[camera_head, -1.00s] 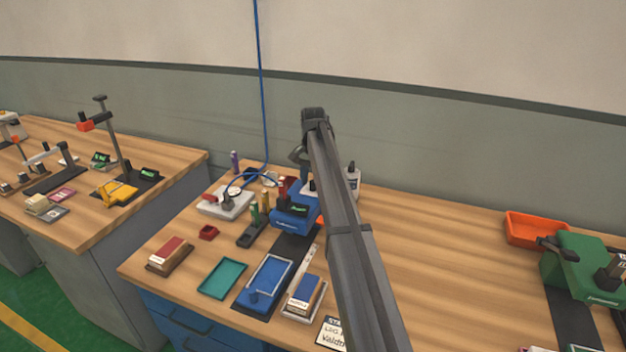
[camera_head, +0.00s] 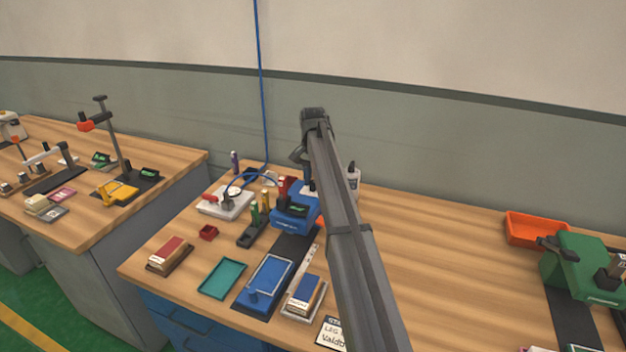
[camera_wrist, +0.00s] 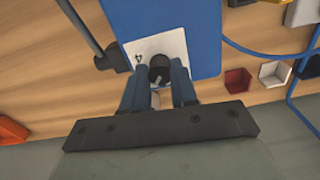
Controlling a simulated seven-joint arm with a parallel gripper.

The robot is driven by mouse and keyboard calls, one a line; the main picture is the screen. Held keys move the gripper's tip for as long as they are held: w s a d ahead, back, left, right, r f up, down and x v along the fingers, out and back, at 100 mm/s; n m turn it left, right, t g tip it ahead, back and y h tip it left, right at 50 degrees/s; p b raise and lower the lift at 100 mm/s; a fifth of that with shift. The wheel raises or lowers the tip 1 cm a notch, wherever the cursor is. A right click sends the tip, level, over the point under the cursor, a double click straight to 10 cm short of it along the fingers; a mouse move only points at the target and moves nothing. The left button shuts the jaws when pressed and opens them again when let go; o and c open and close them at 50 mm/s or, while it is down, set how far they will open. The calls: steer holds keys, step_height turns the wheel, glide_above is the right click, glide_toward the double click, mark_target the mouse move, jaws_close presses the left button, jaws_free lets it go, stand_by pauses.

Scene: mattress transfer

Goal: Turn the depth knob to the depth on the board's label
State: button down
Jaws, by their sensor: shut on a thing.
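The depth knob (camera_wrist: 158,70) is a dark round knob with a light mark, on a white plate (camera_wrist: 142,50) on the side of the blue machine (camera_wrist: 185,25). My gripper (camera_wrist: 160,80) is shut on the knob, one finger on each side of it in the wrist view. In the head view the blue machine (camera_head: 292,218) stands at the back of the bench, and my arm hides its right side, the knob and my gripper. A small display with green characters shows on the machine, too small to read. I cannot make out a board's depth label.
A blue tray (camera_head: 268,280), a teal tray (camera_head: 222,279) and a block with a blue top (camera_head: 305,293) lie in front of the machine. A blue hose (camera_wrist: 265,50) runs beside it. The bench right of my arm is clear up to an orange bin (camera_head: 535,229) and a green machine (camera_head: 582,268).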

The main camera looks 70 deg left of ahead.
mark_target(313, 182)
steer(key=n, duration=0.4)
steer(key=shift+n, duration=1.8)
steer(key=c, duration=0.9)
jaws_free()
step_height(313, 182, up, 14)
steer(key=shift+f, duration=0.1)
